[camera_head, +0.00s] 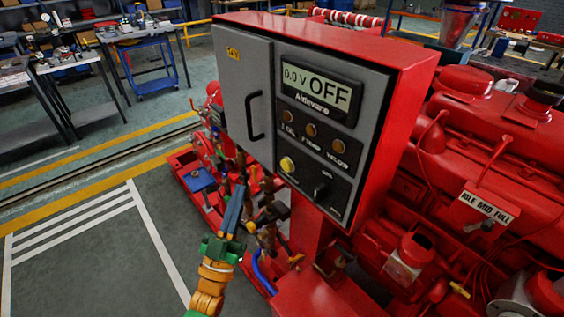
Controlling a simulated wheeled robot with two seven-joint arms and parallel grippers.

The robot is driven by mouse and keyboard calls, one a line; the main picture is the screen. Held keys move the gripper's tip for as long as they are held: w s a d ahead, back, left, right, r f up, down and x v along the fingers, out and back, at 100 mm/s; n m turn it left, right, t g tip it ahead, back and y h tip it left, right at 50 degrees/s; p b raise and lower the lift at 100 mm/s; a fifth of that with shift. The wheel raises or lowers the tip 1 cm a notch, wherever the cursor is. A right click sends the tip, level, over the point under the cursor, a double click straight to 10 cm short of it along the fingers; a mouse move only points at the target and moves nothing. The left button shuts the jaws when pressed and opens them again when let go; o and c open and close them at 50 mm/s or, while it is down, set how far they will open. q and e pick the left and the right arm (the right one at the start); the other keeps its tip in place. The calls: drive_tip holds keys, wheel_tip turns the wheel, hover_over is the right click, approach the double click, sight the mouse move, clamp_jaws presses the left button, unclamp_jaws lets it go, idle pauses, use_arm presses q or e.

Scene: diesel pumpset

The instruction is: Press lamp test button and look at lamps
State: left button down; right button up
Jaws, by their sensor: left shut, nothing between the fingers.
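The red control panel (410,95) stands in the middle, its grey face turned toward me. Three small round lamps, the left lamp (288,116), middle lamp (311,130) and right lamp (339,145), sit in a row under the display and look dull amber-brown. Below them is a round pale yellow button (288,164), with a dark rotary knob (319,191) to its right. My left gripper (239,182) is shut and empty, pointing up, left of and below the yellow button and apart from it in the picture. My right gripper is out of view.
The display (318,87) reads 0.0 V and OFF. A grey door (245,95) with a black handle (255,116) is left of it. Red engine parts (465,150) fill the right. Pipes and valves stand behind my left gripper. Open floor (90,250) lies left.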

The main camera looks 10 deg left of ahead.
sight(286, 165)
use_arm(q)
drive_tip(key=w+d+b, duration=0.4)
drive_tip(key=w+d, duration=0.1)
drive_tip(key=w, duration=0.2)
drive_tip(key=shift+d, duration=0.25)
idle(2.0)
drive_tip(key=shift+w+d+b, duration=0.25)
drive_tip(key=shift+w+b, duration=0.1)
drive_tip(key=shift+b, duration=0.1)
